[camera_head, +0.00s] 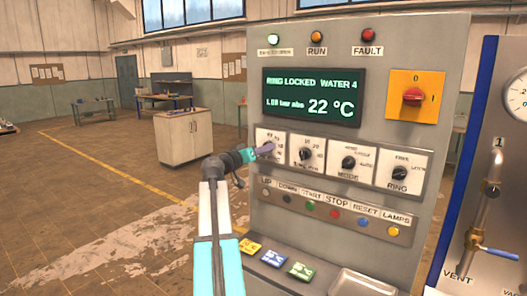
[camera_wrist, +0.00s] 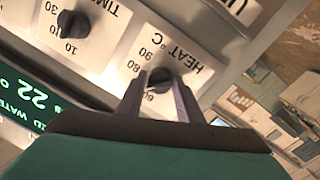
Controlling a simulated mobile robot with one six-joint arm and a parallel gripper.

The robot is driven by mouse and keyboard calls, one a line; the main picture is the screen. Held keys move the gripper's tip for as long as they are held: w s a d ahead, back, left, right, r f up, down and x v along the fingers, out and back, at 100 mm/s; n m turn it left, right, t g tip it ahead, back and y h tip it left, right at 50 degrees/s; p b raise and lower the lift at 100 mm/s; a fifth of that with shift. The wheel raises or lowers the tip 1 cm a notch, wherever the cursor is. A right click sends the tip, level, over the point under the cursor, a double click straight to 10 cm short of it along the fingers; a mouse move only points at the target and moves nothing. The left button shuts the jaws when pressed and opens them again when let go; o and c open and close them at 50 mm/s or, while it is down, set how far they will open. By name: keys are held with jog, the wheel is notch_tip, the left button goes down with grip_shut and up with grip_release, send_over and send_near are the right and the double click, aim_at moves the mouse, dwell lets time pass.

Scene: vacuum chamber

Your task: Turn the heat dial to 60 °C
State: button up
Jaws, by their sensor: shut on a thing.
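The heat dial (camera_wrist: 159,75) is a dark round knob on a white plate marked HEAT °C in the wrist view. The numbers 80 and 90 show beside it, and what looks like 60 shows partly between my fingers. My gripper (camera_wrist: 160,84) has one finger on each side of the knob and is shut on it. I cannot tell for sure which number the dial points at. In the head view my gripper (camera_head: 264,149) is at the leftmost dial plate (camera_head: 262,134) and covers most of that dial. The green display (camera_head: 313,96) reads 22 °C.
The timer dial (camera_head: 305,153) is close on the right, then the mode dial (camera_head: 349,162) and ring dial (camera_head: 399,173). A button row (camera_head: 335,212) lies below. A red switch on yellow (camera_head: 413,97) is upper right. Open floor lies left of the console.

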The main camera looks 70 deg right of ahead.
jog(key=shift+f+n+b, duration=0.15)
jog(key=shift+n+b, duration=0.15)
jog(key=shift+b, duration=0.05)
jog(key=shift+s+n+h+b, duration=0.1)
jog(key=shift+n+h+b, duration=0.2)
jog(key=shift+n+b, duration=2.65)
jog(key=shift+n+p, duration=0.75)
jog(key=shift+n, duration=0.1)
jog(key=o, duration=1)
jog(key=b+v, duration=0.3)
jog(key=v, duration=1.1)
